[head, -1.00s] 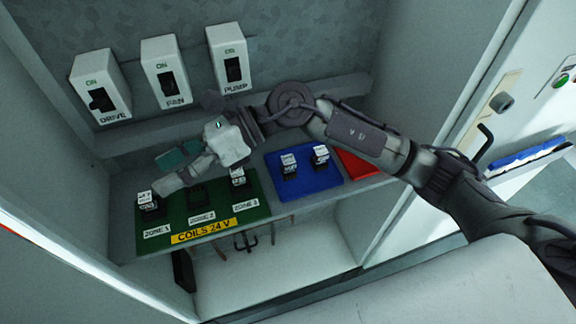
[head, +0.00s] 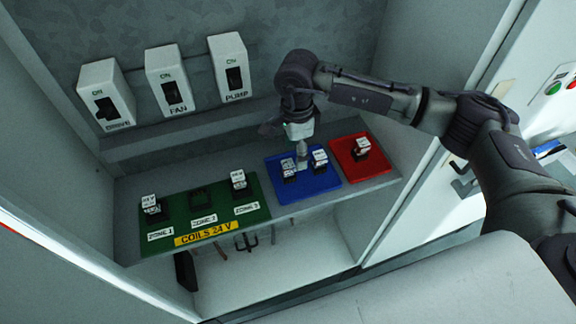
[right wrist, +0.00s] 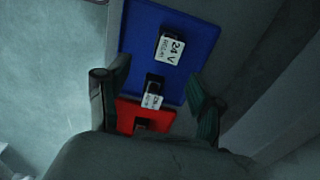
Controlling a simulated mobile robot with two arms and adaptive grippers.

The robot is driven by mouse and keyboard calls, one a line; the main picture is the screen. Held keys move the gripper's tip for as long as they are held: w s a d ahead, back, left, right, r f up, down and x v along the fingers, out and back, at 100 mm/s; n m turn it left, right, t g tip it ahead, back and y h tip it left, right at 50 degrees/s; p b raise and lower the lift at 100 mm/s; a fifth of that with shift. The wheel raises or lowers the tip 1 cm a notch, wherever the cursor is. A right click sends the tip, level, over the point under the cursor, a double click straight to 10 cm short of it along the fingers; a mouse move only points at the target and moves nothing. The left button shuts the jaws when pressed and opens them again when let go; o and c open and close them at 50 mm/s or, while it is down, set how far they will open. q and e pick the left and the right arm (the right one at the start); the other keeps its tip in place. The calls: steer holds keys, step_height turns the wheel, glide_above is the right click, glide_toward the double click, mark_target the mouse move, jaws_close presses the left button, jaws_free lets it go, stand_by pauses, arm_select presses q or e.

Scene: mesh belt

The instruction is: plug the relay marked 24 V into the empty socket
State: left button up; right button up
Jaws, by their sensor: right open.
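The relay marked 24 V (right wrist: 170,48) stands on the blue mat (right wrist: 196,30) in the right wrist view. It appears to be the left of two white-topped relays there in the head view (head: 288,168). The empty socket (head: 200,199) is at ZONE 2 on the green board (head: 222,196), between two fitted relays. My right gripper (head: 303,158) is over the blue mat, between and above its two relays. In the right wrist view its fingers (right wrist: 155,78) are spread, with nothing held. The 24 V relay lies ahead of them. My left gripper is not in view.
A second relay (right wrist: 153,98) stands on the blue mat, its marking unclear. A red mat (head: 348,148) to the right holds another relay (head: 362,146). Switch boxes DRIVE, FAN and PUMP (head: 232,68) hang on the wall behind. The shelf front is open.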

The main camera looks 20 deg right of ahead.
mark_target(293, 162)
steer(key=shift+f, duration=0.6)
steer(key=f+p, duration=0.2)
steer(key=f, duration=0.1)
steer(key=f+p, duration=0.1)
steer(key=shift+w+a+f, duration=0.1)
steer(key=shift+w+f, duration=0.05)
steer(key=shift+w, duration=0.2)
steer(key=shift+f, duration=0.5)
steer(key=c, duration=1.3)
steer(key=shift+o, duration=0.2)
steer(key=shift+r+p, duration=0.15)
steer(key=shift+p, duration=0.15)
